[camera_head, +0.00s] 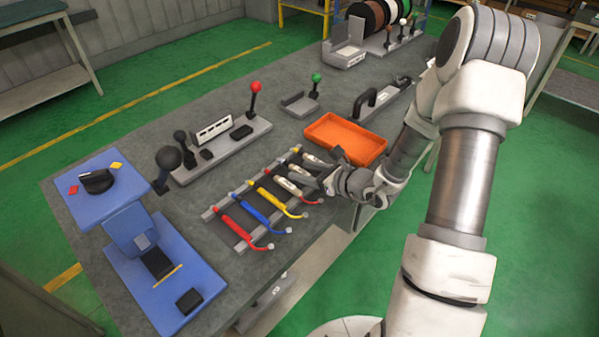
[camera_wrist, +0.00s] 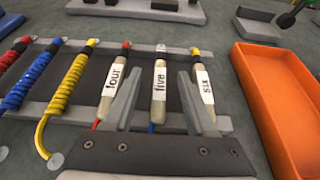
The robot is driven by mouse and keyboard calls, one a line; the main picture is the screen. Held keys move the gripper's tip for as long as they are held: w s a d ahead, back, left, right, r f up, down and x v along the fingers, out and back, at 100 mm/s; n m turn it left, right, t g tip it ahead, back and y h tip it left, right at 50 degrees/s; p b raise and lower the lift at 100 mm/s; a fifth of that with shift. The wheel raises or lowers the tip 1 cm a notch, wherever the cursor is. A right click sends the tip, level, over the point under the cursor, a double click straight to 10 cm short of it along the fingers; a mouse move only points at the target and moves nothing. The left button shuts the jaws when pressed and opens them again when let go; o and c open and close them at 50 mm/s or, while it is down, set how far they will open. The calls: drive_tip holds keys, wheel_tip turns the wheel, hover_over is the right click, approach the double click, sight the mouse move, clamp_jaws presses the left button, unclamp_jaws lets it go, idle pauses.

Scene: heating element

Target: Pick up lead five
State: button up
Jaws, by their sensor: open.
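Lead five (camera_wrist: 159,88) is a tan sleeve with a white label reading "five" and a blue cable end below it. It lies on the rack (camera_wrist: 40,110) between lead four (camera_wrist: 112,82) and lead six (camera_wrist: 204,84). My gripper (camera_wrist: 158,75) is open and empty, with one finger on each side of lead five in the wrist view. The left finger partly covers lead four, and the right finger overlaps the gap towards lead six. I cannot tell whether the fingers are above or level with the lead. In the head view my gripper (camera_head: 322,170) covers part of the labelled leads.
Coiled red (camera_head: 236,228), blue (camera_head: 263,219) and yellow (camera_head: 278,203) leads lie on the left of the rack. An orange tray (camera_head: 346,117) stands close on the right. Behind are a grey base with a red-knobbed lever (camera_head: 254,98) and blue fixtures (camera_head: 190,270) at the left.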

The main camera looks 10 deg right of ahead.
drive_tip(key=shift+w+a, duration=0.1)
drive_tip(key=shift+w, duration=0.1)
clamp_jaws()
idle(0.5)
